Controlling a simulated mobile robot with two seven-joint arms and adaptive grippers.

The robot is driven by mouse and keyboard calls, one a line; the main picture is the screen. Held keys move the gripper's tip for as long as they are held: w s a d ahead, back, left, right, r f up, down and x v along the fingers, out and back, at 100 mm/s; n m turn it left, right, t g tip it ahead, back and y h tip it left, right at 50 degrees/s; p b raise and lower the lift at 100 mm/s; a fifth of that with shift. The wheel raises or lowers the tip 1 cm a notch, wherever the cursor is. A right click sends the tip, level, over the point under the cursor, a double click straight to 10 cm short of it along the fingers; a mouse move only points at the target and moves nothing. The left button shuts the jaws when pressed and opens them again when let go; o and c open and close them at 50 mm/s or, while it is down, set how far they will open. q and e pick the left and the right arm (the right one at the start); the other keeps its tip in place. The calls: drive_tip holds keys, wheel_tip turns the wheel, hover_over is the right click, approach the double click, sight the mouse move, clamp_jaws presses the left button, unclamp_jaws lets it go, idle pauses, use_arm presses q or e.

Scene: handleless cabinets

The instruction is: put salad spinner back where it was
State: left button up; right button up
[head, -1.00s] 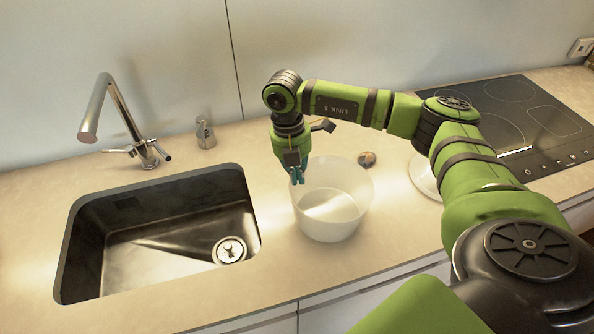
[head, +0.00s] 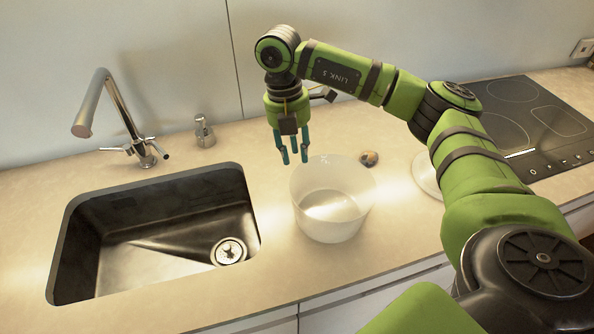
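The salad spinner (head: 335,215) is a translucent white bowl standing upright on the counter, right of the sink. My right gripper (head: 293,158) is above and behind its left rim, pointing down. Its teal fingers are spread apart with nothing between them, and they appear clear of the bowl. My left gripper is not in view.
The sink (head: 160,240) with a faucet (head: 130,125) lies to the left. A soap dispenser (head: 204,132) stands behind it. A small brown object (head: 368,159) and a white plate (head: 424,178) are right of the bowl. A black cooktop (head: 530,125) is at the far right.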

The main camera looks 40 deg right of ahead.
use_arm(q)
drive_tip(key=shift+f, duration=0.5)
use_arm(e)
drive_tip(key=r, duration=0.5)
drive_tip(key=shift+w+a+r, duration=0.15)
drive_tip(key=shift+w+r, duration=0.05)
drive_tip(key=shift+w, duration=0.1)
